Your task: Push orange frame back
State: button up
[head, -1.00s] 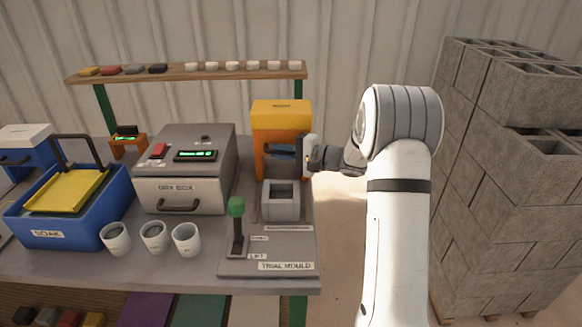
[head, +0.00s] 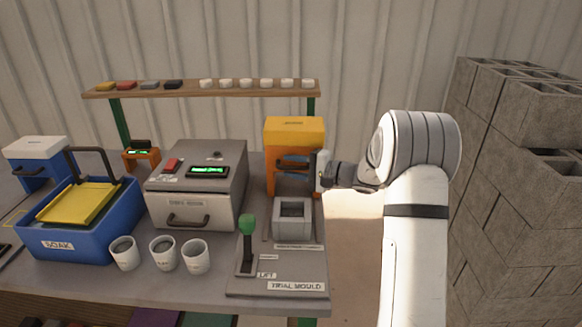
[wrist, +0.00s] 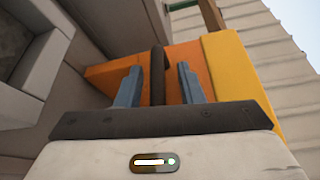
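The orange frame (head: 297,131) stands upright at the back right of the bench, behind the grey mould block (head: 292,219). A dark bar handle (head: 293,164) crosses its front. My gripper (head: 300,171) reaches in from the right, in front of the frame at handle height; its fingertips are hard to make out in the head view. In the wrist view, my gripper (wrist: 160,85) has its two blue-grey fingers apart. The dark bar (wrist: 158,75) shows between them, with a gap on each side. The frame's orange face (wrist: 185,65) lies behind. Whether anything touches is unclear.
A lever with a green knob (head: 248,225) stands on the trial mould plate in front. The grey dry box (head: 195,185) is left of the frame. White cups (head: 196,255) and a blue soak tub (head: 120,235) stand farther left. Concrete blocks (head: 520,230) are stacked at right.

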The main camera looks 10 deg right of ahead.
jog(key=b+v, duration=0.1)
jog(key=v, duration=0.7)
jog(key=s+a+n+g, duration=0.1)
jog(key=s+a, duration=0.1)
jog(key=s, duration=0.1)
jog(key=s+a+r+n+g+h, duration=0.1)
jog(key=s+a+g, duration=0.1)
jog(key=s, duration=0.2)
jog(key=s+a+g+h, duration=0.1)
jog(key=s+a+g, duration=0.1)
jog(key=s+a, duration=0.1)
jog(key=shift+s+a+r+n+p, duration=0.15)
jog(key=shift+r+n+p, duration=0.1)
jog(key=shift+n+p, duration=0.15)
jog(key=s+d+n+h+p, duration=0.1)
jog(key=s+h, duration=0.5)
jog(key=s, duration=0.6)
jog(key=s+d+n+g+h, duration=0.1)
jog(key=s+d+n+h, duration=0.3)
jog(key=s, duration=0.9)
jog(key=f+h, duration=0.1)
jog(key=h, duration=0.1)
jog(key=shift+n+h+p, duration=0.3)
jog(key=shift+p, duration=0.1)
